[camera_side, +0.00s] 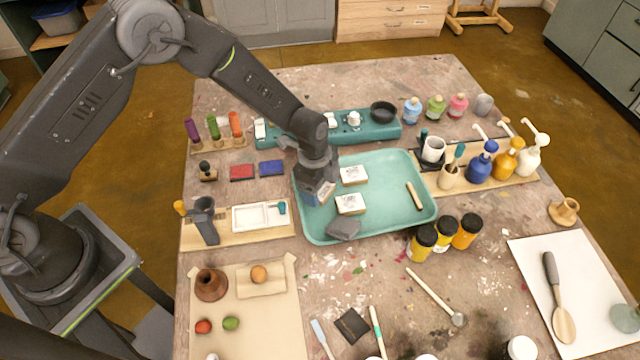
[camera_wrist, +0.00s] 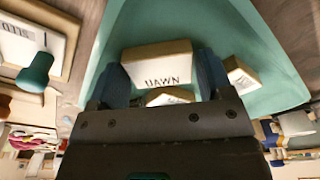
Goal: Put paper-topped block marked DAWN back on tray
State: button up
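The paper-topped block marked DAWN (camera_wrist: 158,66) fills the space between my gripper's two blue fingers (camera_wrist: 160,75) in the wrist view. Both fingers meet its sides, so my gripper appears shut on it. In the side view, my gripper (camera_side: 319,192) is low over the left part of the teal tray (camera_side: 392,222), and the DAWN block (camera_side: 327,188) is mostly hidden by the fingers. I cannot tell whether the block touches the tray floor. Two other paper-topped blocks (camera_side: 353,175) (camera_side: 350,204) lie on the tray just right of my gripper.
A grey stone-like piece (camera_side: 343,228) lies at the tray's front edge, and a wooden stick (camera_side: 414,195) at its right. Yellow-labelled jars (camera_side: 422,243) stand front right.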

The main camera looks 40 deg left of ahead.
jog(key=s+a+r+n+t, duration=0.1)
jog(key=a+r+n, duration=0.15)
jog(key=r, duration=0.85)
jog(key=s+a+r+n, duration=0.1)
jog(key=s+a+r, duration=0.15)
jog(key=r, duration=0.75)
jog(key=s+a+r+n+t, duration=0.3)
jog(key=s+a+r+n, duration=0.45)
jog(key=s+r, duration=0.45)
jog(key=s+a+n+t+y, duration=0.1)
jog(key=s+a+n, duration=0.2)
jog(key=s+n, duration=0.3)
jog(key=shift+s+t, duration=0.3)
jog(key=shift+s, duration=1.3)
